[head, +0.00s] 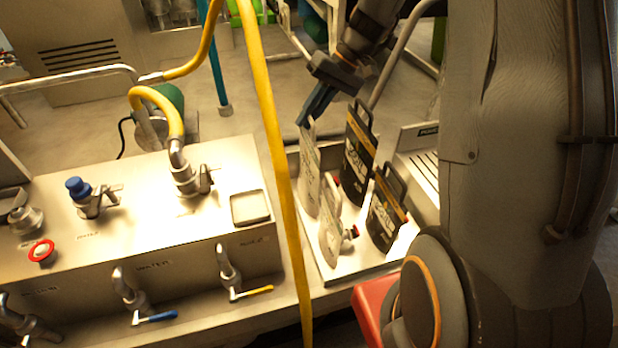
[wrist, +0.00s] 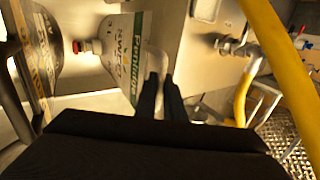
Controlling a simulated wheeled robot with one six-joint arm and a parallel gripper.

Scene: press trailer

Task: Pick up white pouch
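A white pouch (head: 309,182) stands upright at the far left of a metal tray (head: 330,277). A second white pouch (head: 330,236) stands in front of it. My gripper (head: 303,122) points down at the top of the far white pouch, its fingertips at or touching the top edge. In the wrist view, a white pouch (wrist: 124,48) with green-banded print and a red cap lies just left of and beyond my fingers (wrist: 160,78). The fingers are close together with a narrow gap at the pouch's pale top end. Whether they clamp it is not clear.
Two black pouches (head: 357,160) (head: 384,212) stand right of the white ones in the tray. A yellow hose (head: 274,130) hangs left of the tray. A metal counter (head: 120,210) with taps and valves fills the left. My arm covers the right.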

